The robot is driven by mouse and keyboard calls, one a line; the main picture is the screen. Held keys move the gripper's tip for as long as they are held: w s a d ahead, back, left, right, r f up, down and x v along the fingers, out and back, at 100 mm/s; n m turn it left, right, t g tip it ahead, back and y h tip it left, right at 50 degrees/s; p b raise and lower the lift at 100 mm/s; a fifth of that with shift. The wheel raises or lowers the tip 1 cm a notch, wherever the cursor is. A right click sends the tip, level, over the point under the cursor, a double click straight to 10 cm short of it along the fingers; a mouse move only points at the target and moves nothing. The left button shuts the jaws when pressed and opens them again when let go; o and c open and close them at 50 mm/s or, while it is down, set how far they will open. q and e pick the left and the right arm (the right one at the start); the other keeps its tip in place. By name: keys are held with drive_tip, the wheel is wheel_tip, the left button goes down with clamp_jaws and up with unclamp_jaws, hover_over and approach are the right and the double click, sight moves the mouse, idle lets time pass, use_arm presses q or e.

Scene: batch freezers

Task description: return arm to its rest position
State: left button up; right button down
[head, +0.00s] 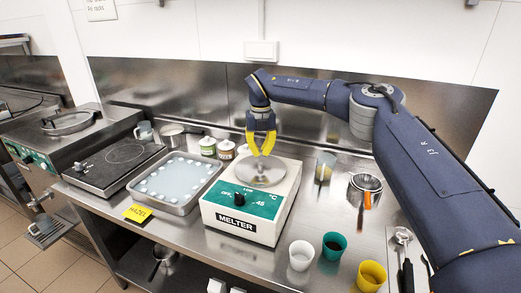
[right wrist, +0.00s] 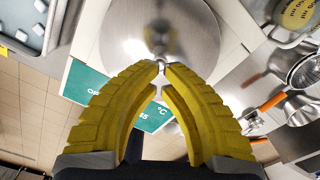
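My right gripper (head: 262,154) is above the melter (head: 241,222), a white box with a green front panel and a black knob. A round metal lid (head: 262,176) lies on top of the melter. In the right wrist view, the yellow fingertips (right wrist: 162,68) nearly meet around a small silver knob over the lid (right wrist: 122,38). The fingers look shut on this knob. The right arm reaches in from the right side of the head view. My left gripper is not in view.
A tray of pale liquid with white pieces (head: 158,197) stands left of the melter, beside a hot plate (head: 95,173). White (head: 301,254), green (head: 333,246) and yellow (head: 371,275) cups stand at the front right. A metal pot with an orange handle (head: 366,183) stands behind them.

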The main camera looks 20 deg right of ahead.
sight(260, 162)
drive_tip(key=shift+f, duration=1.95)
drive_tip(key=shift+r, duration=0.15)
drive_tip(key=shift+r, duration=3.3)
